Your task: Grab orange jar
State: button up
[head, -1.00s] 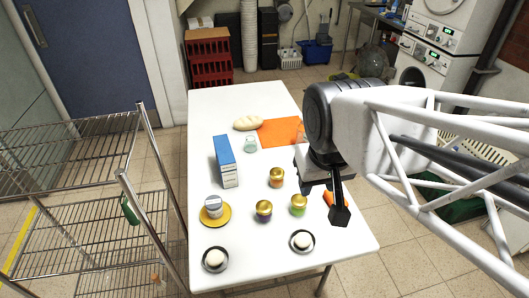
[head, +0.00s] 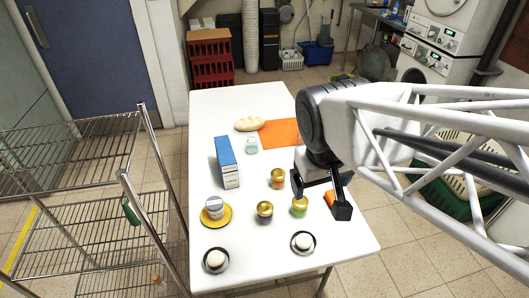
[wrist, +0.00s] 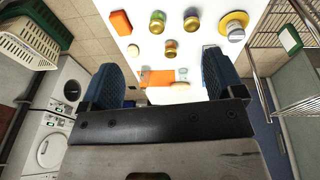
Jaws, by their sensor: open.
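The orange jar (head: 277,180) has a gold lid and stands upright on the white table, left of my gripper; it also shows in the wrist view (wrist: 171,48). A green jar (head: 299,209) and a dark purple jar (head: 264,213), also gold-lidded, stand nearer the front edge. My gripper (head: 319,197) is open and empty above the table's right side. One finger is close to the orange and green jars in the picture, but its height is hard to judge. In the wrist view, the jars show beyond the open fingers (wrist: 162,68).
An orange block (head: 329,197) is partly hidden behind a finger. A blue box (head: 228,162), a bread loaf (head: 249,124), an orange mat (head: 275,135) and a yellow saucer (head: 228,218) with a white jar are around. A wire rack (head: 85,215) stands left.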

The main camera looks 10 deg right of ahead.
jog(key=w+d+f+n+g+h, duration=0.2)
jog(key=w+d+f+n+h, duration=0.25)
jog(key=w+f+n, duration=0.35)
jog(key=n+t+h, duration=0.5)
jog(key=n+t, duration=0.3)
jog(key=n, duration=0.9)
send_near(274, 176)
jog(key=x, duration=0.4)
jog(key=shift+s+d, duration=0.1)
jog(key=shift+d, duration=0.1)
jog(key=shift+x, duration=1.35)
jog(key=shift+x, duration=2.6)
